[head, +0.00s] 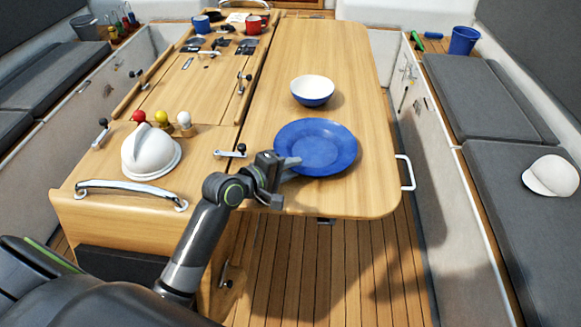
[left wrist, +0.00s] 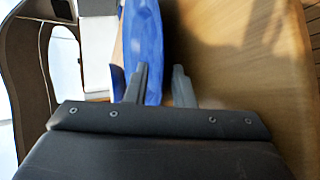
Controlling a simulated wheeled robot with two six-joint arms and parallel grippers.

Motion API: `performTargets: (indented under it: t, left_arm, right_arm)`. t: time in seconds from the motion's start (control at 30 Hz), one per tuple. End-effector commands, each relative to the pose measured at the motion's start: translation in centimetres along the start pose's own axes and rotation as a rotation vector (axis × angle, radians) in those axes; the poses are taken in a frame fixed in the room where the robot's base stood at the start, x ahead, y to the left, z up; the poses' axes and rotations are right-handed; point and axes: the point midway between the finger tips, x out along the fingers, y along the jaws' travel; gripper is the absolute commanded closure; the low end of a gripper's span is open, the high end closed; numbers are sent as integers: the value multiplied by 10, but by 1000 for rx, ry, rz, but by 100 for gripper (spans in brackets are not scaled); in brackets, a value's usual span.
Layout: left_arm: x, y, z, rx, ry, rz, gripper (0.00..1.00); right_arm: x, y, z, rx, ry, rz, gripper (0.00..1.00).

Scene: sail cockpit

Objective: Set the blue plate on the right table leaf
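The blue plate (head: 318,146) lies face up on the front part of the right table leaf (head: 345,75). My left gripper (head: 290,168) is at the plate's near left rim. In the left wrist view the plate (left wrist: 143,40) shows nearly edge-on. The fingers of my left gripper (left wrist: 160,78) are apart, with the plate's rim between them. A strip of wood shows between the plate and the right finger, so the gripper looks open. Whether the left finger touches the plate is unclear. My right gripper is not in view.
A white and blue bowl (head: 312,90) stands just behind the plate. A white domed object (head: 150,152), coloured knobs (head: 162,118) and a metal rail (head: 132,188) are on the left. A white handle (head: 406,172) sticks out at the leaf's right edge. The leaf's far part is clear.

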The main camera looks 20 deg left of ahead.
Motion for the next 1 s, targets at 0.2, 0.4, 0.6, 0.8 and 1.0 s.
performTargets:
  t: [0.2, 0.4, 0.6, 0.8, 1.0]
  left_arm:
    - [0, 0, 0, 0, 0, 0, 74]
    - [-5, 2, 0, 1, 1, -1, 74]
    - [-35, 1, 0, 5, 1, -2, 74]
    - [-77, 1, -1, 7, 2, -3, 74]
    - [-106, 2, -1, 3, 1, -2, 74]
  right_arm:
    - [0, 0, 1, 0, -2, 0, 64]
    - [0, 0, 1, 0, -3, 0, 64]
    - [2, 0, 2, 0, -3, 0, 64]
    - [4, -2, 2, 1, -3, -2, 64]
    - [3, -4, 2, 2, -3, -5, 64]
